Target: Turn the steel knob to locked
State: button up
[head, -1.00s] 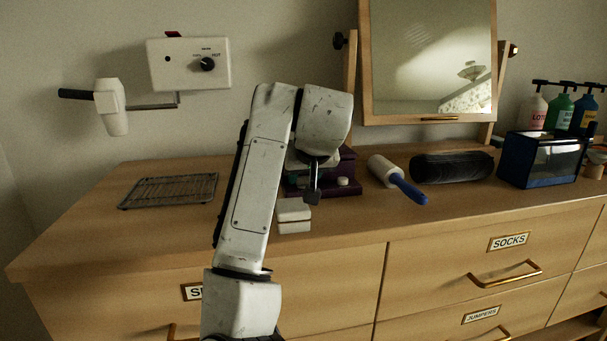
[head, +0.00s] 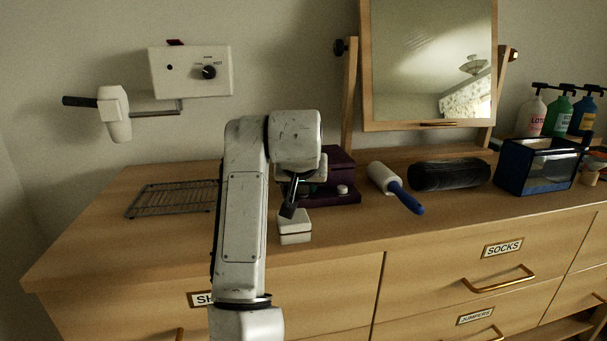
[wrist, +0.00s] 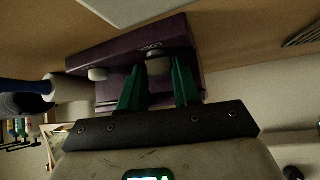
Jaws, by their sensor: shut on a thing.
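A dark purple box (head: 341,166) stands on the dresser top below the mirror. The wrist view shows its purple face (wrist: 118,55) with lettering that seems to read LOCK. A greyish knob (wrist: 158,66) sits by the lettering, between the green fingers of my gripper (wrist: 160,88), which is shut on it. A second, paler knob (wrist: 97,74) is beside it, free of the fingers; it also shows in the head view (head: 342,189). In the head view my arm hides the held knob and the box's left part. The knob's pointer direction cannot be made out.
A small white box (head: 295,227) stands just in front of the purple box. A lint roller (head: 396,188) and black cylinder (head: 449,175) lie to the right. A wire rack (head: 172,199) lies left. The mirror (head: 428,65) stands behind.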

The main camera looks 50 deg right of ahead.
jog(key=o, duration=1.1)
jog(key=shift+c, duration=0.2)
jog(key=shift+f+b, duration=0.1)
jog(key=shift+b, duration=0.5)
